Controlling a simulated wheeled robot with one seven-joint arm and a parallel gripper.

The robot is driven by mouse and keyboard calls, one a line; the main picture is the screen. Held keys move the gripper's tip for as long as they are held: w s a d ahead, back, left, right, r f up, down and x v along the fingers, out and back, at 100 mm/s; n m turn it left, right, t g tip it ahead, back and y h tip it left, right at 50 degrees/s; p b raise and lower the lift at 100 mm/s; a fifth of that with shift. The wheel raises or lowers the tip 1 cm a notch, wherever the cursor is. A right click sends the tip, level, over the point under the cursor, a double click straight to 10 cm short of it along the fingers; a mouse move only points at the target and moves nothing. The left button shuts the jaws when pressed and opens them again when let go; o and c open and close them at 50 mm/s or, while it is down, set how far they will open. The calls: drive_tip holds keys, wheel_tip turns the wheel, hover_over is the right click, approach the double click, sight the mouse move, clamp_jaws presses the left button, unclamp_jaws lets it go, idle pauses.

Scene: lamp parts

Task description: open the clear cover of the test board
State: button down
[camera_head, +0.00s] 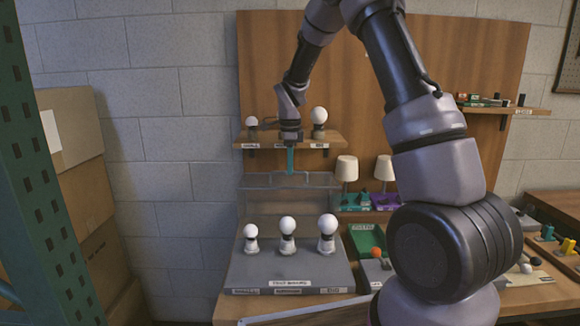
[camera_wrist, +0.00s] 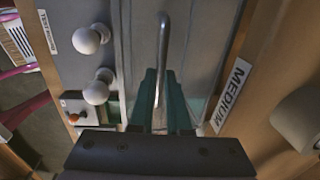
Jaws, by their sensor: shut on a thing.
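The grey test board (camera_head: 288,280) lies on the table with three white bulbs (camera_head: 287,224) standing on it. Its clear cover (camera_head: 260,197) stands up at the board's back edge, behind the bulbs, so the bulbs are uncovered; its exact tilt is hard to tell. My gripper (camera_head: 290,163), with teal fingers, reaches down to the cover's top edge and is shut on its handle. In the wrist view the handle, a thin metal bar (camera_wrist: 163,50), runs between the teal fingers (camera_wrist: 150,95). Two of the bulbs (camera_wrist: 88,39) show there too.
A wooden shelf (camera_head: 326,140) with labelled bulbs is just behind my gripper; its MEDIUM label (camera_wrist: 232,95) is close in the wrist view. Two small lamps (camera_head: 346,170) stand right of the cover. A green tray (camera_head: 366,238) is right of the board. Cardboard boxes (camera_head: 80,150) are at left.

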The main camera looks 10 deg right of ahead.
drive_tip(key=s+a+r+t, duration=0.1)
drive_tip(key=s+t, duration=0.1)
drive_tip(key=s, duration=0.6)
drive_tip(key=shift+a+t+h, duration=0.25)
drive_tip(key=shift+t+h, duration=0.05)
drive_tip(key=c, duration=0.9)
unclamp_jaws()
drive_tip(key=shift+r, duration=0.1)
drive_tip(key=v, duration=1)
drive_tip(key=shift+r, duration=0.35)
